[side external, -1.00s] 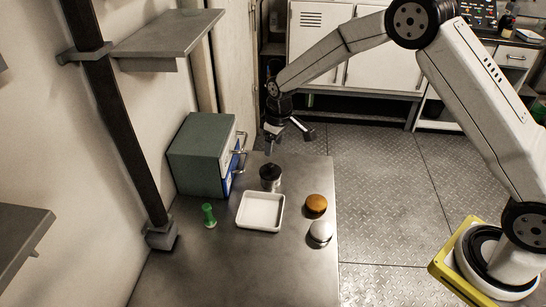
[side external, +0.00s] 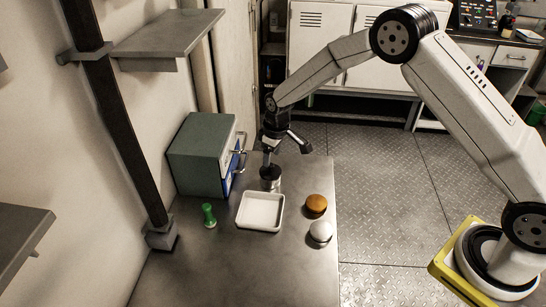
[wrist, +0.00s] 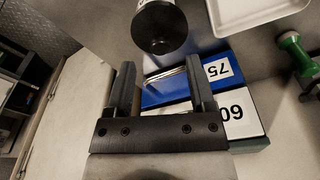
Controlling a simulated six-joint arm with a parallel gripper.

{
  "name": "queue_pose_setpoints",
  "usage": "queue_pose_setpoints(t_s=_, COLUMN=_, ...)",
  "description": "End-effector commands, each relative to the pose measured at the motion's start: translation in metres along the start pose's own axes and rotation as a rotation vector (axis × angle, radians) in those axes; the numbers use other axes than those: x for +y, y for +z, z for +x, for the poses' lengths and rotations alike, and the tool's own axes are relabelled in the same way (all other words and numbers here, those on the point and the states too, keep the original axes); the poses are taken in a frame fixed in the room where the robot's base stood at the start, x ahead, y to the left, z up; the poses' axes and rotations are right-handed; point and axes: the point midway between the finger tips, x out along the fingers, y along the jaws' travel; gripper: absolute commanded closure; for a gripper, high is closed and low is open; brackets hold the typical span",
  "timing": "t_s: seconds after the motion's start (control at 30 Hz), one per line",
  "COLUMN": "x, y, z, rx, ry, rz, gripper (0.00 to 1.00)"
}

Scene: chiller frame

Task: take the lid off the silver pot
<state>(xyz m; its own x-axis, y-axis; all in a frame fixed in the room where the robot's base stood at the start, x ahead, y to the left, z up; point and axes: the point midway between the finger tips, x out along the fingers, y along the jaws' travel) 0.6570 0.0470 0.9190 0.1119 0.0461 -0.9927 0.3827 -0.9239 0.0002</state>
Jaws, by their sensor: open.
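The silver pot (side external: 271,184) stands upright on the metal table, behind the white tray. My gripper (side external: 267,161) is pointing down just above the pot in the side view, partly overlapping the lid there. In the wrist view my gripper (wrist: 160,66) has its two fingers spread with nothing between them, and the lid lies beyond the fingertips. Whether a finger touches the lid cannot be told.
A grey-green drawer cabinet (side external: 200,155) with handles stands left of the pot; its blue front (wrist: 165,90) is below the fingers. The white tray (side external: 261,226), a green object (side external: 209,215), an orange-brown round item (side external: 316,204) and a white round item (side external: 321,231) are nearby.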

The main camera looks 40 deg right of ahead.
Motion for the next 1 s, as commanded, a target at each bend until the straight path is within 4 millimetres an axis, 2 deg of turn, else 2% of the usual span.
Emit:
queue_pose_setpoints(t_s=0.1, x=0.000, y=0.000, z=0.015, rx=-0.002, ry=-0.001, rz=0.000, gripper=0.30)
queue_pose_setpoints(t_s=0.3, x=0.000, y=0.000, z=0.031, rx=-0.002, ry=0.000, rz=0.000, gripper=0.30)
queue_pose_setpoints(t_s=0.9, x=0.000, y=-0.001, z=0.035, rx=0.000, ry=0.001, rz=0.000, gripper=0.30)
queue_pose_setpoints(t_s=0.93, x=0.000, y=-0.001, z=0.035, rx=0.000, ry=0.001, rz=0.000, gripper=0.37)
queue_pose_setpoints(t_s=1.0, x=0.000, y=-0.001, z=0.035, rx=0.000, ry=0.001, rz=0.000, gripper=0.59)
